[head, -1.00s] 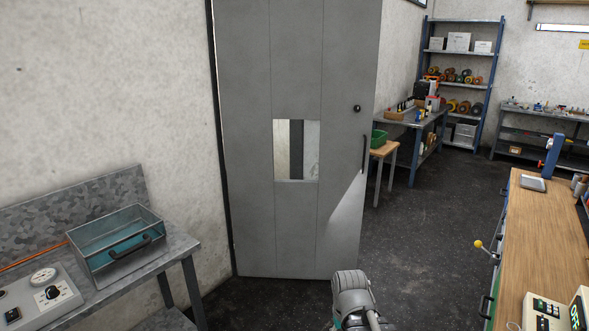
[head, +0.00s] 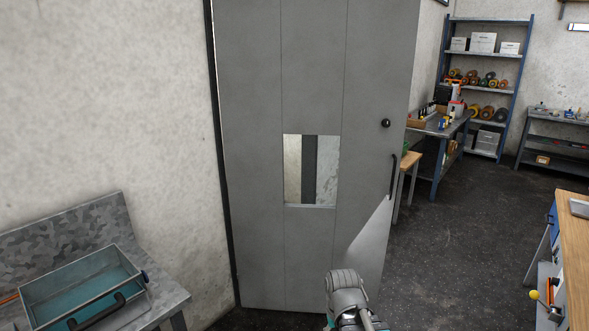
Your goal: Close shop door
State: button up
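The grey shop door (head: 262,240) stands ajar in the middle of the head view, hinged on the left and swung out from the wall. It has a small window (head: 311,170) at mid height. A black pull handle (head: 393,176) and a round black knob (head: 386,123) sit near its right edge. Part of my arm shows at the bottom centre, in front of the door's lower part. My gripper's fingers are not in view, and no contact with the door shows.
A metal bench with a teal-lined tray (head: 82,287) stands at the lower left. A wooden-topped workbench (head: 573,227) is at the right edge. A blue-framed shelf (head: 484,87) and work table (head: 440,127) stand at the back right. Dark floor (head: 455,240) is clear between door and workbench.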

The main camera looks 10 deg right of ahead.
aim_at(341, 68)
jog(key=u, duration=0.05)
jog(key=i, duration=1.2)
jog(key=u, duration=0.1)
